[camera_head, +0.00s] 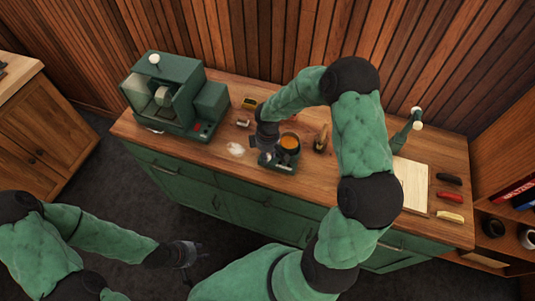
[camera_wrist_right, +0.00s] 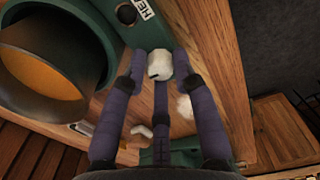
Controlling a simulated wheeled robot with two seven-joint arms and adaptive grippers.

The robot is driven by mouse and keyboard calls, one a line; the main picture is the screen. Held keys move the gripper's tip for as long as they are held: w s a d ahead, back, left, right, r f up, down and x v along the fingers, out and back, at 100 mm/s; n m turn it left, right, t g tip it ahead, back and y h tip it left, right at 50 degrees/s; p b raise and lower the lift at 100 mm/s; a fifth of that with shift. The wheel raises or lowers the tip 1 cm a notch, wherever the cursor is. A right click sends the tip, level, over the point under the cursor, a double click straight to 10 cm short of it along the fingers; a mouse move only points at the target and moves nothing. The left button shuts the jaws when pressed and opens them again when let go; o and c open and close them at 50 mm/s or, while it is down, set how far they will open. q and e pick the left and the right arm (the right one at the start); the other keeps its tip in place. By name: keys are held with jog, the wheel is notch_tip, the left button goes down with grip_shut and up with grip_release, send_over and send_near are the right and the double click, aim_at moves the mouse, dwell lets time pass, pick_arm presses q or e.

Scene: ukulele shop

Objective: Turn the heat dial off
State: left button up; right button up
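The heat dial (camera_wrist_right: 160,66) is a small white knob with a dark mark, on the front of a green burner (camera_wrist_right: 120,30) beside a partly visible label. In the wrist view, my right gripper (camera_wrist_right: 159,60) has its dark fingers on both sides of the dial; no clear gap shows, but I cannot tell whether they press on it. A third finger ends just below the dial. In the head view, the burner (camera_head: 279,165) stands on the counter and my right gripper (camera_head: 264,145) is at its left side. My left gripper (camera_head: 186,254) hangs low in front of the counter, its finger state unclear.
A dark pot (camera_wrist_right: 96,55) with orange contents sits on the burner. A green machine (camera_head: 165,92) stands at the counter's left. A whitish patch (camera_head: 235,149), a small wooden-looking item (camera_head: 321,138) and a pale board (camera_head: 412,183) are on the wooden counter (camera_head: 205,152).

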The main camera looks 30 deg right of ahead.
dwell(0.3)
notch_tip(320, 180, up, 12)
dwell(0.6)
dwell(0.3)
jog(key=s+a+f+m+y, duration=0.25)
jog(key=a+f, duration=0.25)
jog(key=f, duration=0.3)
jog(key=s+a+f+m+y, duration=0.1)
jog(key=s+a+f+m, duration=0.15)
jog(key=a+f, duration=0.4)
jog(key=s+a+f+m, duration=0.3)
jog(key=s+f, duration=0.3)
jog(key=s, duration=0.1)
jog(key=s+a+f+m, duration=0.2)
jog(key=s+f+m, duration=0.25)
jog(key=s, duration=0.25)
notch_tip(320, 180, down, 11)
jog(key=w+a+n+b, duration=0.1)
jog(key=w+n+b, duration=0.1)
jog(key=b, duration=1)
jog(key=shift+a, duration=0.3)
jog(key=shift+y, duration=0.25)
